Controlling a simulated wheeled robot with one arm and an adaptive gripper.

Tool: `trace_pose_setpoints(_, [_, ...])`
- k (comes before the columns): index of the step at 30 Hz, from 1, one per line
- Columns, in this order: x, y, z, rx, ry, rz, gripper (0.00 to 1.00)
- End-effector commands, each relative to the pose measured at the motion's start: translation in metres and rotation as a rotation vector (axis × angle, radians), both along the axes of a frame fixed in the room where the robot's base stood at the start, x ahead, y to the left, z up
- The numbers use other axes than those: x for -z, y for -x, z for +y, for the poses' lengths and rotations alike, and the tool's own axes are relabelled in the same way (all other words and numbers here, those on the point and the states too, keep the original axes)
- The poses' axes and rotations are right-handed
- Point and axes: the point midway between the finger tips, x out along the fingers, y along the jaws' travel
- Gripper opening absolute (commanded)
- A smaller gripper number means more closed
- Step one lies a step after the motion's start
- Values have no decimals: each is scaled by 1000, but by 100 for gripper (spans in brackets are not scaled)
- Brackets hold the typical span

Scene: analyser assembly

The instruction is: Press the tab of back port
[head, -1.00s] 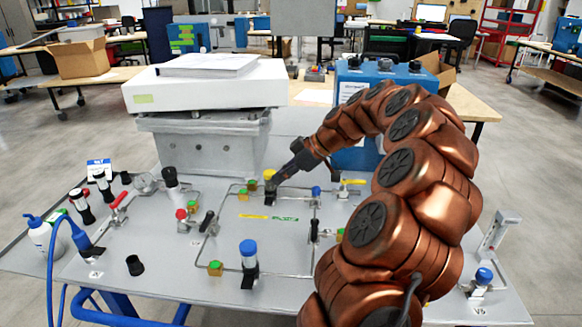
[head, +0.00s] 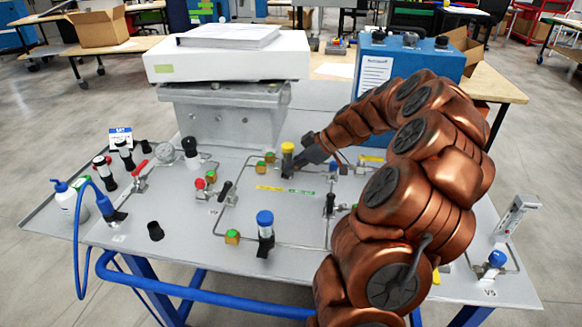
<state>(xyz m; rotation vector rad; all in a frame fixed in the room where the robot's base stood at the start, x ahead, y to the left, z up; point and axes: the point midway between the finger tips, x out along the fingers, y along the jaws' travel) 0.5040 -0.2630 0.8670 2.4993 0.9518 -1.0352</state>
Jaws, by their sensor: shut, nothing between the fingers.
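A fitting with a yellow cap (head: 288,148) stands upright at the back middle of the grey panel (head: 190,235), a likely match for the back port. My gripper (head: 297,165) is shut and empty, right beside this fitting on its right. I cannot tell whether the fingertips touch it. The tab is too small to make out, and the gripper and arm may hide it. Small green and gold fittings (head: 266,162) sit on the tubing just left of the yellow cap.
A blue-capped cylinder (head: 265,228) stands at the front of the panel, and a black lever (head: 225,190) is at left of middle. A white analyser box (head: 230,57) on a grey stand and a blue box (head: 405,65) stand behind.

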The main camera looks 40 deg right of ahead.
Motion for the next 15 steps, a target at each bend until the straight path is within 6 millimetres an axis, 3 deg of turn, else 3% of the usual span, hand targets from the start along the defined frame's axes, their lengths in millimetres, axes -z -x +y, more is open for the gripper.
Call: trace_pose_setpoints(15, [24,1,1,-2,-1,6,0])
